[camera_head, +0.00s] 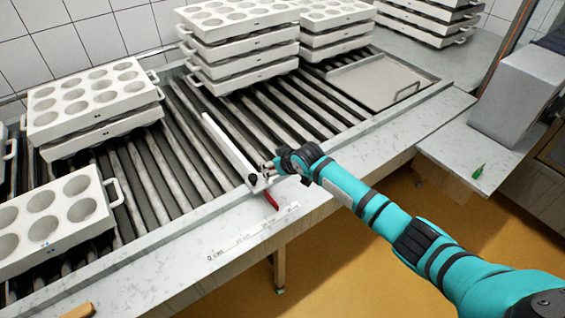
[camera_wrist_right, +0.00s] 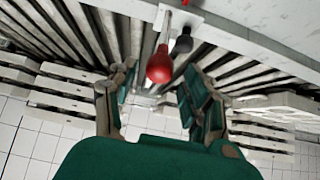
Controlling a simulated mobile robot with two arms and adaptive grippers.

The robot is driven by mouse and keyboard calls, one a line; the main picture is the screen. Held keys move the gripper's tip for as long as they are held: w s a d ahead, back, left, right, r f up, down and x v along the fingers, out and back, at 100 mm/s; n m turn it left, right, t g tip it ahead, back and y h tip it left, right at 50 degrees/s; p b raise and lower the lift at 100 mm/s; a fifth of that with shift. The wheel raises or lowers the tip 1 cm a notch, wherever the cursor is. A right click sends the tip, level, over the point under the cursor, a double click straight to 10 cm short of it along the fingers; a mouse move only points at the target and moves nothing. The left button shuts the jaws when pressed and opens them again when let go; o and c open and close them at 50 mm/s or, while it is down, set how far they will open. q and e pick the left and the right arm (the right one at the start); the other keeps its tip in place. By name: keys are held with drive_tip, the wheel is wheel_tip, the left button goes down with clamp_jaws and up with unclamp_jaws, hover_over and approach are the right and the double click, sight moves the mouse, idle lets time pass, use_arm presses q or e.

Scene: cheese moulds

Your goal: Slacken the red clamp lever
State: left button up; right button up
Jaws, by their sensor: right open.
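The red clamp lever (camera_head: 271,200) sticks out at the near end of a white bar (camera_head: 228,148) that lies across the rollers. In the right wrist view the lever's rounded red knob (camera_wrist_right: 160,66) shows between and just beyond my fingers, with a dark knob (camera_wrist_right: 182,44) beside it. My right gripper (camera_head: 268,168) is at the near end of the bar, close to the lever. In the right wrist view its two fingers (camera_wrist_right: 160,105) are apart with nothing between their pads. Whether a finger touches the lever I cannot tell. My left gripper is out of view.
White mould trays stand stacked on the roller conveyor (camera_head: 180,180) at left (camera_head: 92,100) and at back (camera_head: 240,45). A printed scale (camera_head: 250,235) marks the metal front ledge. A flat tray (camera_head: 375,82) lies at right, near a grey box (camera_head: 518,95).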

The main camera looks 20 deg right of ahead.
drive_tip(key=v, duration=0.9)
drive_tip(key=shift+s+r, duration=0.25)
drive_tip(key=shift+s, duration=0.05)
drive_tip(key=shift+d, duration=0.1)
drive_tip(key=s+d+f+m+g+h+b, duration=0.15)
drive_tip(key=s+f, duration=0.35)
drive_tip(key=f, duration=0.6)
drive_tip(key=s+d+f, duration=0.3)
drive_tip(key=s+f, duration=0.3)
drive_tip(key=f, duration=0.6)
drive_tip(key=s+d+f+m+g+h+b, duration=0.1)
drive_tip(key=s+d+f, duration=0.3)
drive_tip(key=f, duration=0.7)
drive_tip(key=s+f+g, duration=0.1)
drive_tip(key=s+f, duration=0.5)
drive_tip(key=s, duration=0.7)
drive_tip(key=s+a+f+g, duration=0.1)
drive_tip(key=s+f, duration=0.5)
drive_tip(key=s, duration=0.7)
drive_tip(key=s+a+f+g+b, duration=0.1)
drive_tip(key=s+f, duration=0.5)
drive_tip(key=s, duration=0.7)
drive_tip(key=shift+s+a+f+n+g, duration=0.25)
drive_tip(key=shift+s+f+n+g, duration=0.15)
drive_tip(key=shift+g, duration=0.45)
